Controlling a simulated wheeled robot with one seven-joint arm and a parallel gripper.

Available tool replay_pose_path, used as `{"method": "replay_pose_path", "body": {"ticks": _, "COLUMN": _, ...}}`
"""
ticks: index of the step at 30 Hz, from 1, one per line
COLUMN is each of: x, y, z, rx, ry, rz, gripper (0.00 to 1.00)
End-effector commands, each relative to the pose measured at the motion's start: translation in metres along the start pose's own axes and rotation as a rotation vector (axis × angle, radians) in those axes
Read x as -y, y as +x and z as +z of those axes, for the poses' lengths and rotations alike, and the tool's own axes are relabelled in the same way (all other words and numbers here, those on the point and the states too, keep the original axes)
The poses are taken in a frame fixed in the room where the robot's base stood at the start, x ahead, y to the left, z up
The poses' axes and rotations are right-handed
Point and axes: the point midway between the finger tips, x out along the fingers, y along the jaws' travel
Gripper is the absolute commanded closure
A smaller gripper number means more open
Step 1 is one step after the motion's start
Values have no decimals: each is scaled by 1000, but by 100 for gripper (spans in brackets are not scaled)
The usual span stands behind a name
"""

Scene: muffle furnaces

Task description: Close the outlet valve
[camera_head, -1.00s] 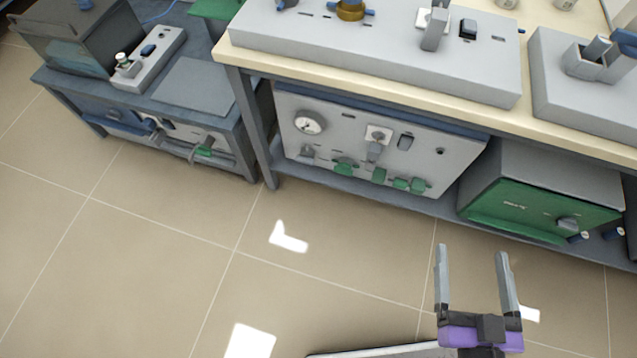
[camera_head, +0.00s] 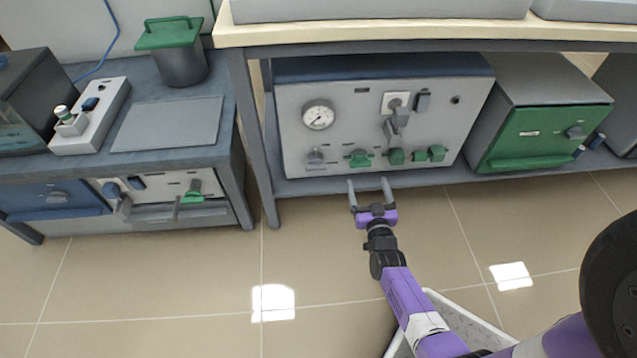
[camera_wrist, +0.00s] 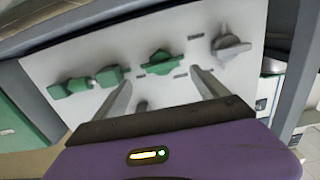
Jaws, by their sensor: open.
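A grey control panel (camera_head: 292,110) stands on the shelf under the bench. Along its low edge are a grey knob (camera_head: 315,158), a green valve handle with its wings roughly level (camera_head: 360,158), and more green knobs (camera_head: 396,157) to the right. The labels are too small to read, so I cannot tell which is the outlet valve. My gripper (camera_head: 368,182) is open and empty, low in front of the panel, just below the green valve handle. In the wrist view the winged green handle (camera_wrist: 160,62) appears beyond and between the fingertips, with the grey knob (camera_wrist: 230,45) to the right.
A bench leg (camera_head: 252,150) stands left of the panel. A green-fronted furnace (camera_head: 545,138) is on the right of the same shelf. The bench top (camera_head: 430,33) overhangs the panel. A lower blue-grey cabinet (camera_head: 60,197) stands at left.

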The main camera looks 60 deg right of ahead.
Motion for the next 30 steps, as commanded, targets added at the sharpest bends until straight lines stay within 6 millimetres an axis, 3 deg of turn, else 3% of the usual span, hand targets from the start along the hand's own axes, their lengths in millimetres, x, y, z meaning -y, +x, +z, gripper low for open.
{"method": "replay_pose_path", "body": {"ticks": 5, "x": -3, "y": 6, "z": 1, "rx": -14, "ry": -16, "rz": 9, "gripper": 16}}
{"method": "replay_pose_path", "body": {"ticks": 18, "x": -2, "y": 66, "z": 2, "rx": -12, "ry": -16, "rz": 7, "gripper": 16}}
{"method": "replay_pose_path", "body": {"ticks": 30, "x": -2, "y": 74, "z": 0, "rx": -9, "ry": -15, "rz": 6, "gripper": 16}}
